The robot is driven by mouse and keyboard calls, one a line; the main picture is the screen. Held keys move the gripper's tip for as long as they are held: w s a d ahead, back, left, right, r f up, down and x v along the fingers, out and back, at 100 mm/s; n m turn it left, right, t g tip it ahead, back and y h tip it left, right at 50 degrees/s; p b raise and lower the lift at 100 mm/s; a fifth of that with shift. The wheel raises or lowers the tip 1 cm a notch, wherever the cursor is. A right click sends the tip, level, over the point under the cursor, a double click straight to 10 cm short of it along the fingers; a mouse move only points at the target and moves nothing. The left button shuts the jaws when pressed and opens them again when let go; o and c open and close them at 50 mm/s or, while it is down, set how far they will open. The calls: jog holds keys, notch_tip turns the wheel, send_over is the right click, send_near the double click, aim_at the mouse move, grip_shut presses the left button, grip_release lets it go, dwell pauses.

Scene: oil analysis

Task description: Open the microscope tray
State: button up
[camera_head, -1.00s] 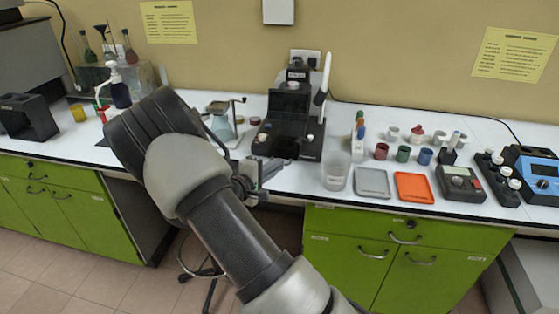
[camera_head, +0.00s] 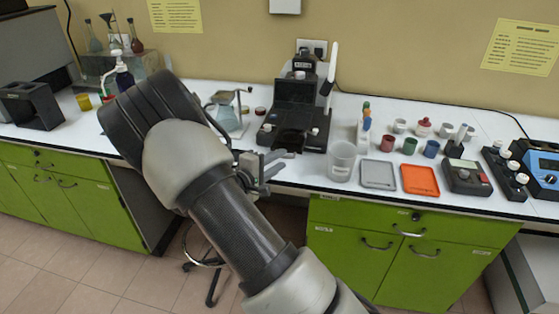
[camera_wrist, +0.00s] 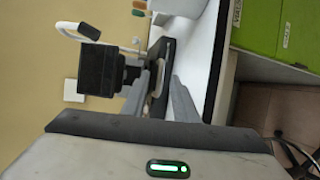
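The microscope (camera_head: 294,92) is a black device with a dark upright panel, standing at the back of the white bench. Its low dark front part (camera_head: 289,139), seemingly the tray, faces the bench's front edge; I cannot tell clearly whether it is open. In the wrist view the microscope (camera_wrist: 98,68) lies sideways, with its black base (camera_wrist: 163,60) beyond the fingers. My gripper (camera_head: 280,163) is in front of the microscope, at the bench edge. In the wrist view its two grey fingers (camera_wrist: 160,98) are apart with nothing clearly between them.
A clear beaker (camera_head: 341,161), a grey tray (camera_head: 379,174) and an orange tray (camera_head: 420,180) stand right of the microscope. A glass flask on a stand (camera_head: 225,117) is at its left. Green cabinets (camera_head: 400,255) are below the bench.

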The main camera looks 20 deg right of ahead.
jog(key=v, duration=1.6)
jog(key=shift+s+a, duration=0.15)
jog(key=shift+a, duration=0.1)
jog(key=shift+f, duration=0.1)
